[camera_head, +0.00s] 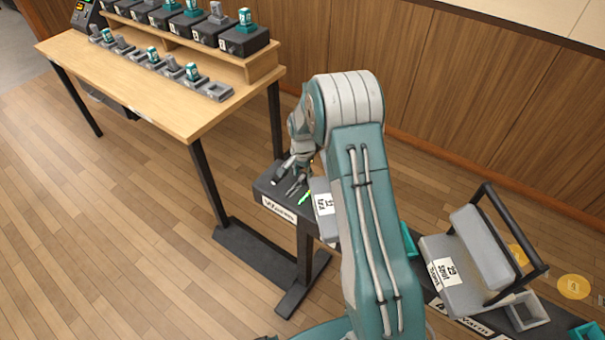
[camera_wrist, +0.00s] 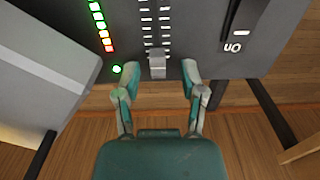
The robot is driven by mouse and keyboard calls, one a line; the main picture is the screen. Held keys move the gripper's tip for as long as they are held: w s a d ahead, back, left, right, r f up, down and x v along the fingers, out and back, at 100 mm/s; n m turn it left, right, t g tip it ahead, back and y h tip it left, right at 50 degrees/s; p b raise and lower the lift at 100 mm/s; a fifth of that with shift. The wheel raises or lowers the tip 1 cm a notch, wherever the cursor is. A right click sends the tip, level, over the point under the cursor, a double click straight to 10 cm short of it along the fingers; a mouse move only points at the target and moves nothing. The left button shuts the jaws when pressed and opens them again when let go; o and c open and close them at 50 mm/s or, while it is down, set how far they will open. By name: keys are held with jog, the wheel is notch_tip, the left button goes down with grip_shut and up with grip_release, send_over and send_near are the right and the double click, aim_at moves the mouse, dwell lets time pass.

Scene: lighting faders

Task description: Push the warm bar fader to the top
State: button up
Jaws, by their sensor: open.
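In the wrist view, a grey fader knob (camera_wrist: 157,64) sits at the lower end of a slot with white tick marks on a dark panel (camera_wrist: 205,62). No name label for this fader is legible there. My gripper (camera_wrist: 157,72) is open, with one fingertip left of the knob and one right of it. I cannot tell whether either touches it.
A light column (camera_wrist: 99,25) runs left of the slot, and a dark switch slot (camera_wrist: 229,18) lies to the right. A grey box (camera_head: 323,197) is beside the panel. A wooden table (camera_head: 150,100) with several fixtures stands at left. A grey case (camera_head: 455,275) is at right.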

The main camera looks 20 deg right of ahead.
aim_at(303, 175)
notch_tip(303, 175, up, 12)
jog(key=shift+f, duration=0.15)
dwell(0.6)
